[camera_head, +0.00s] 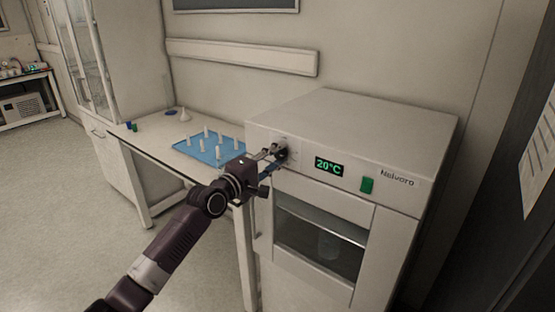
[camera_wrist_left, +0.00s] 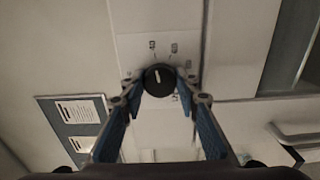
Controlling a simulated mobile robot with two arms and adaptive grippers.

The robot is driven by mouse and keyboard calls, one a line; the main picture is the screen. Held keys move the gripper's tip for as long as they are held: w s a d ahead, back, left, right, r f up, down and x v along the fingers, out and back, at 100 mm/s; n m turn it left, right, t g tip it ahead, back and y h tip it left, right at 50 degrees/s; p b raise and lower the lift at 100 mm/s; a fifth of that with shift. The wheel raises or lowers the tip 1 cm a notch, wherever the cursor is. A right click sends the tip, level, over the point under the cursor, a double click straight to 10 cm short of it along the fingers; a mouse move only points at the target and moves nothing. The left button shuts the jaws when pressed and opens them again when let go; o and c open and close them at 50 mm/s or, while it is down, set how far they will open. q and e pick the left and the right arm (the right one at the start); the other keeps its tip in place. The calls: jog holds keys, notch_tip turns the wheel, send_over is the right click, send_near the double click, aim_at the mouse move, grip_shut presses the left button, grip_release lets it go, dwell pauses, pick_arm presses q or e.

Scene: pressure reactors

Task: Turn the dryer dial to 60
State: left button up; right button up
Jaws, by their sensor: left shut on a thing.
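The dryer (camera_head: 355,110) is a white box with a glass window in its door. Its display (camera_head: 329,167) reads 20°C in green. The black dial (camera_wrist_left: 158,79) sits on its front panel, left of the display, with a white pointer line and small printed marks around it. In the head view my left gripper (camera_head: 273,156) reaches the dial and mostly hides it. In the left wrist view my left gripper (camera_wrist_left: 158,86) has its two blue fingers on either side of the dial, shut on it. My right gripper is not in view.
A green switch (camera_head: 367,185) is right of the display. A vessel shows behind the door window (camera_head: 320,238). A white table (camera_head: 163,149) to the left bears a blue rack (camera_head: 208,152) with several white pegs and a white funnel (camera_head: 184,113). The floor at left is clear.

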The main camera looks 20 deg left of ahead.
pick_arm(q)
jog(key=m+b, duration=0.1)
jog(key=m, duration=0.3)
jog(key=shift+f+m, duration=0.15)
jog(key=shift+m, duration=0.15)
jog(key=shift+m+b, duration=0.55)
jog(key=shift+m, duration=1.05)
jog(key=o, duration=1.2)
jog(key=shift+c, duration=0.2)
jog(key=v, duration=1.2)
